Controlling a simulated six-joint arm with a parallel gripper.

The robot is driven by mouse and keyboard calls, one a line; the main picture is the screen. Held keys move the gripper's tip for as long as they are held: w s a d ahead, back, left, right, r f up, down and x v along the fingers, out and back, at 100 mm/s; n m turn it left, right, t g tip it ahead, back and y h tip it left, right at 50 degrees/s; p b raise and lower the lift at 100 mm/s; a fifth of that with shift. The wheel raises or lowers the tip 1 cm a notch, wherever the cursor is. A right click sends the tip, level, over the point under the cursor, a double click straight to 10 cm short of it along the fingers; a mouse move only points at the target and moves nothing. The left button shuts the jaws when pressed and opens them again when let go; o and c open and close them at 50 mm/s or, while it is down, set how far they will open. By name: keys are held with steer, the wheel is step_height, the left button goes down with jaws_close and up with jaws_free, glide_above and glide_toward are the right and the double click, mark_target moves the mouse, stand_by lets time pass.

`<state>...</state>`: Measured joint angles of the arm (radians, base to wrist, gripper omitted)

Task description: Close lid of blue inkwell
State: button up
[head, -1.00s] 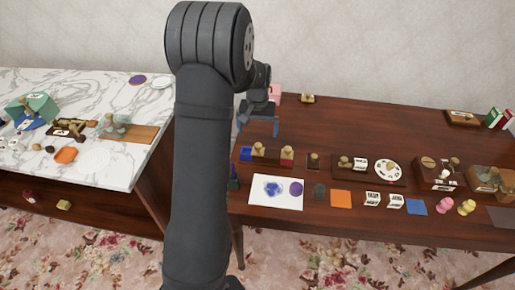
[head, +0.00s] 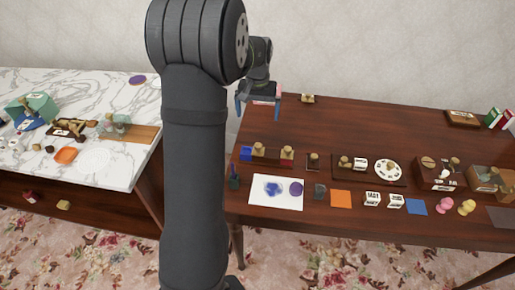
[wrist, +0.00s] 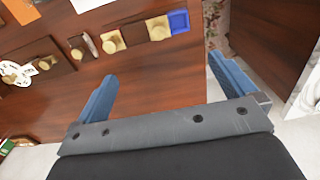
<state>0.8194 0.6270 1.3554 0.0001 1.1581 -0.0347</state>
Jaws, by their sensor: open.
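The blue inkwell (head: 245,153) is at the left end of a dark wooden stand on the brown table, beside a round tan knob. In the wrist view it shows as a blue square (wrist: 179,21) at the top, next to a tan-knobbed block. How its lid sits is too small to tell. My gripper (head: 258,112) is open and empty, with two blue fingers, above the back left of the table. In the wrist view my gripper (wrist: 162,68) has its fingers wide apart, with the inkwell beyond them and not touched.
A red block (head: 287,155) with a tan knob is at the stand's right end. White paper (head: 262,203) with blue blots lies in front. Stamps and a tray with a white dial (head: 388,169) stand to the right. The table's back middle is mostly clear.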

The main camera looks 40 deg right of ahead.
step_height(320, 180, up, 2)
steer(key=shift+r, duration=0.25)
steer(key=shift+c, duration=0.2)
